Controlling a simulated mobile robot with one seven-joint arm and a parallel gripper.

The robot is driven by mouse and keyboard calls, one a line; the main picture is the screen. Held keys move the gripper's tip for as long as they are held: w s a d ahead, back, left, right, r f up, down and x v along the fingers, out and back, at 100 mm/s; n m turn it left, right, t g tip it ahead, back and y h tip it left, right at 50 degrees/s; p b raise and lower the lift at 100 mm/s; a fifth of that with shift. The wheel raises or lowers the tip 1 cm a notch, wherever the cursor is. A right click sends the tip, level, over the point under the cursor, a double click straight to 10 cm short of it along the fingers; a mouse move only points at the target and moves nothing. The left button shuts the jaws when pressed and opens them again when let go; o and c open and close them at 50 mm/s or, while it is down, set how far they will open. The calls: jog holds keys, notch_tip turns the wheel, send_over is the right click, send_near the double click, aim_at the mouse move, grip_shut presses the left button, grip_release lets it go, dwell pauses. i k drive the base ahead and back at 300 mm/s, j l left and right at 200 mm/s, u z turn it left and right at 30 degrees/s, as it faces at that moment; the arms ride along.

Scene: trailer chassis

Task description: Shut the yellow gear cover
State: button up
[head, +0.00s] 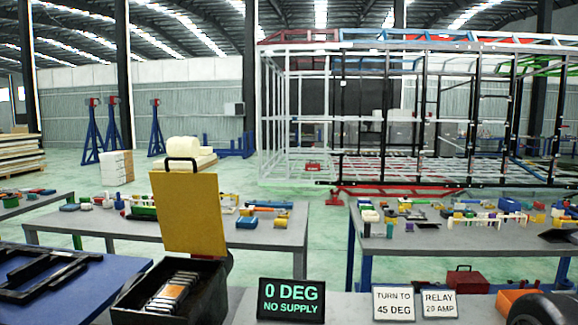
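The yellow gear cover (187,215) stands open and nearly upright at the back of a black box (128,300) in the head view. A black handle (180,162) sits on the cover's top edge. The box is open, and a row of light and orange-edged plates (172,290) shows inside it. My gripper is not in view.
A display reading "0 DEG NO SUPPLY" (291,300) stands right of the box, with signs "TURN TO 45 DEG" (394,304) and "RELAY 20 AMP" (439,303) farther right. A blue surface with a black frame (45,270) lies left. Cluttered grey tables stand behind.

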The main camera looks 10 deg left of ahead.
aim_at(188, 205)
jog(key=u, duration=1.3)
